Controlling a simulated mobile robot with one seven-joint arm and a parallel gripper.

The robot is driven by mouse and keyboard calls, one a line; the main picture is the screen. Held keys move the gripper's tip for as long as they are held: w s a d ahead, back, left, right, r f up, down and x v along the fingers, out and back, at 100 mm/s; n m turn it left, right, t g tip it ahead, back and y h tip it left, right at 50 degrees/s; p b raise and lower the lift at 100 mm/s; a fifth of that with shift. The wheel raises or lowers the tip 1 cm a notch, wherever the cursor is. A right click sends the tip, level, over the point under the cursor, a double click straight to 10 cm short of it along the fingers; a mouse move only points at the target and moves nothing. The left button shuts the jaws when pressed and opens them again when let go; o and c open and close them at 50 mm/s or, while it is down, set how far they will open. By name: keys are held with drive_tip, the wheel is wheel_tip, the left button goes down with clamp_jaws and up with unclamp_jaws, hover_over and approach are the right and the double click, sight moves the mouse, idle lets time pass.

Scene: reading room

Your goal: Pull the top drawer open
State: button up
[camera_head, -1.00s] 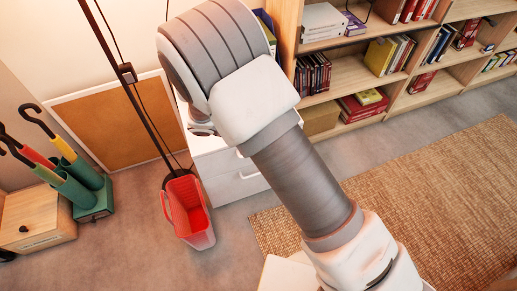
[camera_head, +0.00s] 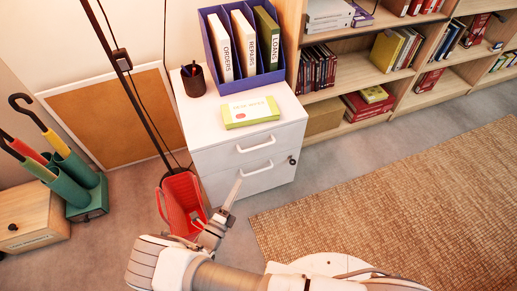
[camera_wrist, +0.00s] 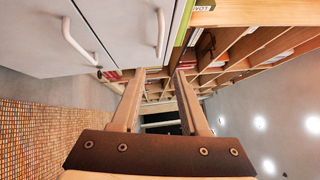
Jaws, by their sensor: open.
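The white cabinet (camera_head: 205,134) has two drawers, both shut. The top drawer (camera_head: 215,160) has a white bar handle (camera_head: 257,145); in the wrist view this handle (camera_wrist: 160,34) is at upper centre. The lower drawer (camera_head: 275,178) has a similar handle (camera_head: 257,171), which shows at upper left in the wrist view (camera_wrist: 76,42). My gripper (camera_head: 236,186) is in front of the cabinet, low and left of the handles in the head view. In the wrist view my gripper (camera_wrist: 160,75) has its fingers spread with nothing between them. It is apart from both handles.
A red basket (camera_head: 182,203) and a thin lamp pole (camera_head: 128,75) stand left of the cabinet. On top are a blue file holder (camera_head: 212,45), a pen cup (camera_head: 193,80) and a yellow-green box (camera_head: 249,112). A bookshelf (camera_head: 345,75) stands right; the rug (camera_head: 400,200) is clear.

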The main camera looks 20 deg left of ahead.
sight(259, 146)
drive_tip(key=w+d, duration=0.1)
drive_tip(key=w, duration=0.4)
drive_tip(key=w+r+b, duration=0.1)
drive_tip(key=w, duration=0.5)
drive_tip(key=w+d+r+b, duration=0.1)
drive_tip(key=w, duration=0.5)
drive_tip(key=shift+d, duration=0.3)
drive_tip(key=shift+c, duration=0.3)
clamp_jaws()
drive_tip(key=shift+r, duration=0.1)
